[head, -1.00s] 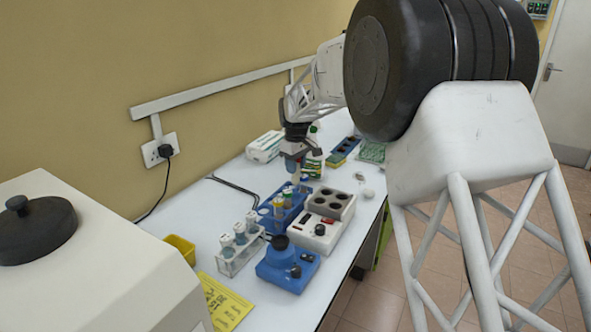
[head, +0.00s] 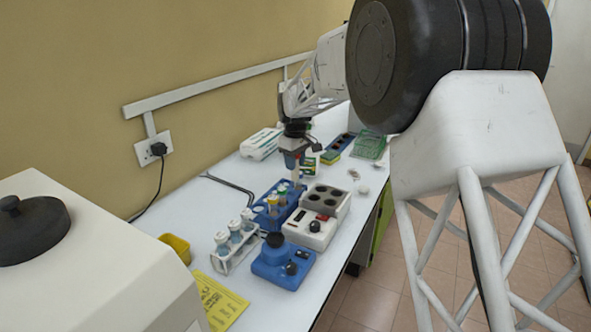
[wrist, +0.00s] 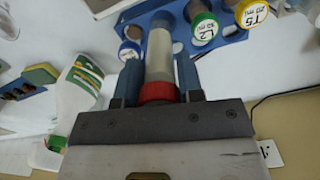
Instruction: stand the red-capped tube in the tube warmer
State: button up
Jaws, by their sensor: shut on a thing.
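The red-capped tube (wrist: 159,55) is upright between the two fingers of my gripper (wrist: 155,75), which is shut on it just by the red cap. In the head view my gripper (head: 293,157) is over the far end of the blue tube rack (head: 262,217), and the pale tube body (head: 297,174) shows below it. I cannot tell whether the tube's lower end is clear of the rack. The tube warmer (head: 337,200), a grey block with several dark round wells on a white base with a black knob, stands right of the rack. Its wells look empty.
Tubes with blue, green (wrist: 204,27) and yellow (wrist: 253,13) caps stand in the blue rack. A white rack (head: 232,250) with capped tubes and a blue device (head: 283,262) stand nearer. A green-white bottle (wrist: 80,85) and a white box (head: 261,143) are behind.

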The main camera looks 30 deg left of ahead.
jog(key=d+r, duration=0.3)
jog(key=d, duration=0.4)
jog(key=shift+s+d+r, duration=0.2)
jog(key=shift+s, duration=0.05)
jog(key=shift+f, duration=0.15)
jog(key=shift+f, duration=5.4)
jog(key=o, duration=1)
jog(key=shift+r, duration=0.1)
notch_tip(320, 180, up, 8)
jog(key=shift+f, duration=0.25)
